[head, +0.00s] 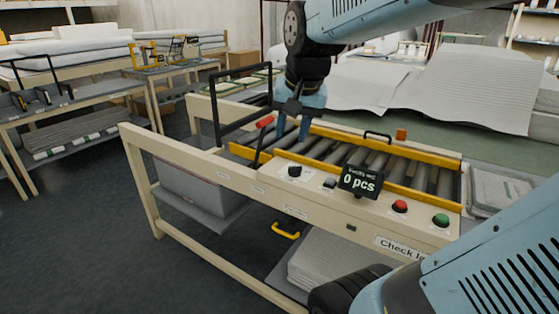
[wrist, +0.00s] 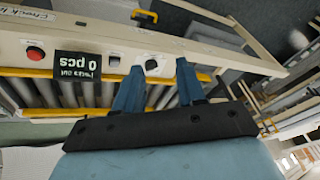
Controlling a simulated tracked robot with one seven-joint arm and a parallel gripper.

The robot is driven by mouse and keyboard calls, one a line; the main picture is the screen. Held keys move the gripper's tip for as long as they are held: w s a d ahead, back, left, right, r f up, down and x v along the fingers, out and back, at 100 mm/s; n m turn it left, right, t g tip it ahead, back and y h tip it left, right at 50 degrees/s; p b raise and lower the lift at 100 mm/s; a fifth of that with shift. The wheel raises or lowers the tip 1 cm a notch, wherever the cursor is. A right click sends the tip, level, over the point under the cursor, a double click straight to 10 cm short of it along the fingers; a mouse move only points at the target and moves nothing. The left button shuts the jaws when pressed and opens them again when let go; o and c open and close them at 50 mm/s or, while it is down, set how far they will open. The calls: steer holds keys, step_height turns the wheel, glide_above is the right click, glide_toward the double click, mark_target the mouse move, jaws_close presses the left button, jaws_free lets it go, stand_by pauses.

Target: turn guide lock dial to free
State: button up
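A black round dial (head: 294,171) sits on the cream front panel of the roller table, left of a smaller black switch (head: 329,184). Its label is too small to read, and I cannot tell its setting. My gripper (head: 292,135) points down above the rollers, just behind the dial in the head view, with its two blue fingers apart and nothing between them. In the wrist view the dial (wrist: 152,65) shows between the fingertips of my gripper (wrist: 159,65), apparently beyond them and not touched.
A display (head: 360,183) reading "0 pcs", a red button (head: 400,206) and a green button (head: 441,220) are right of the dial. A red-tipped lever (head: 264,122) and black frame (head: 242,105) stand left of my gripper. Yellow rails (head: 400,187) border the rollers.

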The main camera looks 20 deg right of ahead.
steer(key=w+d+f+m+g, duration=0.2)
steer(key=w+d+m, duration=0.4)
steer(key=w, duration=0.5)
steer(key=m+g, duration=0.2)
steer(key=m, duration=0.6)
glide_above(295, 169)
step_height(295, 169, down, 7)
steer(key=f, duration=0.8)
steer(key=w+f, duration=0.1)
steer(key=f, duration=0.4)
steer(key=shift+d+f, duration=0.1)
steer(key=shift+d, duration=0.05)
steer(key=shift+s, duration=0.1)
jaws_close()
